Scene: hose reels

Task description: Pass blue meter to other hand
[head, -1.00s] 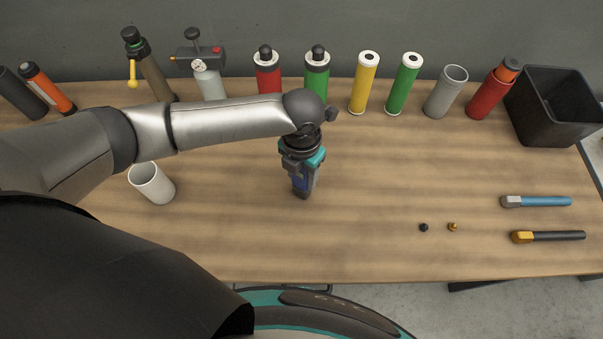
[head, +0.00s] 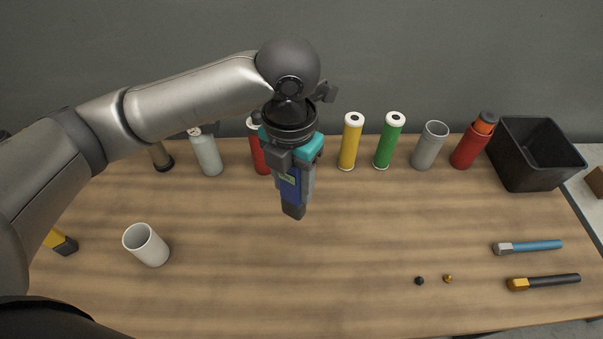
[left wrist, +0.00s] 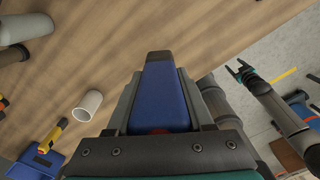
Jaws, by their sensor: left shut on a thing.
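The blue meter (head: 290,190), with a dark end, hangs below my left gripper (head: 294,172), which is shut on it above the table. In the left wrist view the meter (left wrist: 163,95) lies between the two grey fingers, its dark end pointing away. Its upper part is hidden by the gripper. My right gripper (left wrist: 241,71) shows small at the right of the left wrist view, apart from the meter, over the grey floor; its fingers look spread and empty. It is not in the head view.
Below the meter the wooden table (head: 330,260) is clear. A white cup (head: 147,245) stands at left. A yellow cylinder (head: 351,142), a green cylinder (head: 389,140) and other containers line the back, with a black bin (head: 540,178) at right. Two tools lie at right front.

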